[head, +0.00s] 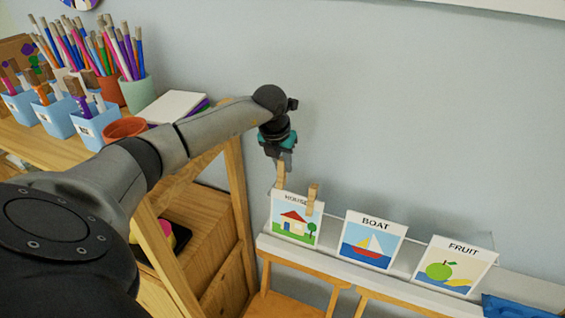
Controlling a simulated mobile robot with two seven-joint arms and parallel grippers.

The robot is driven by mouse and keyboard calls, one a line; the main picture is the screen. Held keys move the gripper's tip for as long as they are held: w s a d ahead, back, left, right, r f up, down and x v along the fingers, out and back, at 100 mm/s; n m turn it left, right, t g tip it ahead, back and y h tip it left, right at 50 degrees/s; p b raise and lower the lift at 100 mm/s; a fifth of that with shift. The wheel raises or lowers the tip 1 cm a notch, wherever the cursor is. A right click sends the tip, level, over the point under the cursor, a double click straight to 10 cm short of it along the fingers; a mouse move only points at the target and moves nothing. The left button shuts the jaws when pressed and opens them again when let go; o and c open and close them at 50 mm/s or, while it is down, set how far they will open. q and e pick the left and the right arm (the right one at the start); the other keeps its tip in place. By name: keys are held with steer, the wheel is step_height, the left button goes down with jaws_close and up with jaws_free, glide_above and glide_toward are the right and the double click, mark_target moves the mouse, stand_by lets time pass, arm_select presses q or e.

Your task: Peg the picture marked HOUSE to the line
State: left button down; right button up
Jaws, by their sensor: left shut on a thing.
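The picture marked HOUSE (296,219) stands upright on a white ledge by the wall, at the left end of a row of pictures. One wooden peg (313,196) sits at its top right corner. My left gripper (281,160) is just above the picture's top left corner, pointing down. It is shut on a second wooden peg (280,177), whose lower end is at the picture's top edge. I cannot tell whether this peg grips the card. My right gripper is not in view.
The BOAT picture (368,240) and the FRUIT picture (446,265) stand to the right on the white ledge (408,267). A blue object (515,306) lies at the lower right. Brush pots and blue cups (57,121) fill the wooden shelf at left. The wall above the pictures is clear.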

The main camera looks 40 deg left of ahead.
mark_target(281, 177)
arm_select(q)
steer(key=shift+s+d+f+b, duration=0.1)
steer(key=shift+s+f+b, duration=0.1)
steer(key=shift+f+b, duration=0.95)
steer(key=shift+s+f+b, duration=0.2)
steer(key=shift+f+b, duration=0.4)
steer(key=shift+f, duration=0.95)
steer(key=c, duration=0.7)
jaws_free()
steer(key=shift+o, duration=0.2)
steer(key=shift+o, duration=1.1)
steer(key=shift+r, duration=0.1)
steer(key=shift+p+v, duration=2.75)
steer(key=shift+v, duration=0.4)
steer(key=shift+s+r, duration=0.15)
steer(key=shift+r, duration=0.15)
